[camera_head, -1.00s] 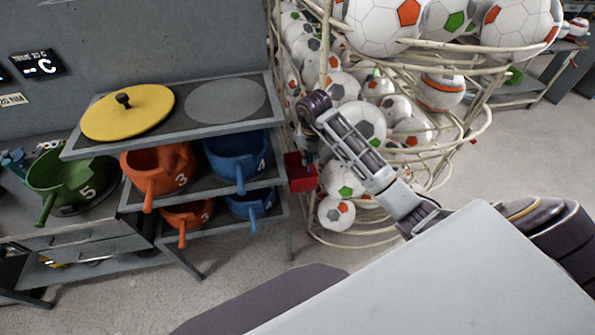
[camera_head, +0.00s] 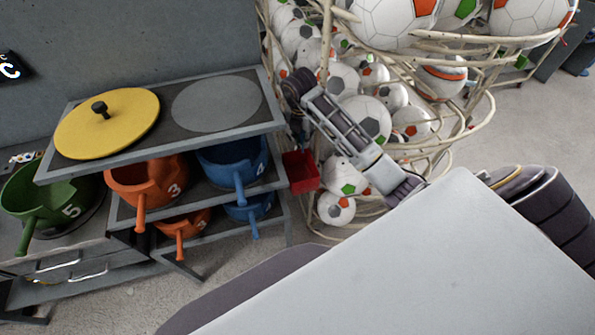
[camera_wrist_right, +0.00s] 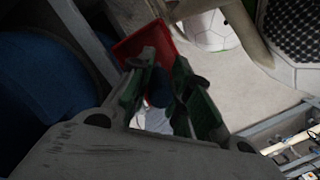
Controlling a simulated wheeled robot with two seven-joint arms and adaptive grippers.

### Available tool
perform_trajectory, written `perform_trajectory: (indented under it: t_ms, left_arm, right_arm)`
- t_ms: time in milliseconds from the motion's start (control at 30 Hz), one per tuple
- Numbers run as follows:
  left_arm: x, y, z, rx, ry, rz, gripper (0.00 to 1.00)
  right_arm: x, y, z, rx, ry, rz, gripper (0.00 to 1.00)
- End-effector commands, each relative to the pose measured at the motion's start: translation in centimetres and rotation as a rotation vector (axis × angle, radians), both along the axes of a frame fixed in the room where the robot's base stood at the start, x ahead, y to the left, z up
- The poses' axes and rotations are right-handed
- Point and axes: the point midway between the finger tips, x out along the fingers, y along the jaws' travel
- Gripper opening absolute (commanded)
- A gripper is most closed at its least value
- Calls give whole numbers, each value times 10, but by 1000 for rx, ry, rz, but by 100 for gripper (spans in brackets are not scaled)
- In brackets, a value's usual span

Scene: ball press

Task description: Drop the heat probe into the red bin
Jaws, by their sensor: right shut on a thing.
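The red bin (camera_head: 301,172) hangs at the right end of the shelf unit, beside the ball rack. My right gripper (camera_head: 298,130) points down just above it. In the right wrist view the red bin (camera_wrist_right: 148,42) shows beyond the fingertips. The right gripper (camera_wrist_right: 160,84) has green-padded fingers shut on a dark, rounded piece, which I take to be the heat probe (camera_wrist_right: 159,90). Most of the probe is hidden by the fingers, and it is too small to make out in the head view. My left gripper is not in view.
The shelf unit (camera_head: 160,142) holds a yellow lid (camera_head: 105,128), orange pots (camera_head: 150,180) and blue pots (camera_head: 232,163). A green pot (camera_head: 50,205) stands at the left. A wire rack (camera_head: 470,130) full of soccer balls stands close behind my right arm.

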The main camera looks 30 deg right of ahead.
Motion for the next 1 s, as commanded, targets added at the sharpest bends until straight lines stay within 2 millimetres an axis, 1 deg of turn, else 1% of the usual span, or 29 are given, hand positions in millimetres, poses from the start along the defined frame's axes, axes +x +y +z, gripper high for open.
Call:
perform_trajectory:
  t_ms: [300, 533, 733, 1000]
  left_arm:
    - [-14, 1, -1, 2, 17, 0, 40]
    - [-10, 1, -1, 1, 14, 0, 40]
    - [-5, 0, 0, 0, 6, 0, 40]
    - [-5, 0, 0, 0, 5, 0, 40]
  right_arm:
    - [0, 0, 0, 0, 0, 1, 0]
    - [0, 0, -6, 0, 2, 2, 0]
    - [0, 0, -20, 2, 1, 1, 0]
    - [0, 0, -43, 0, 2, 2, 0]
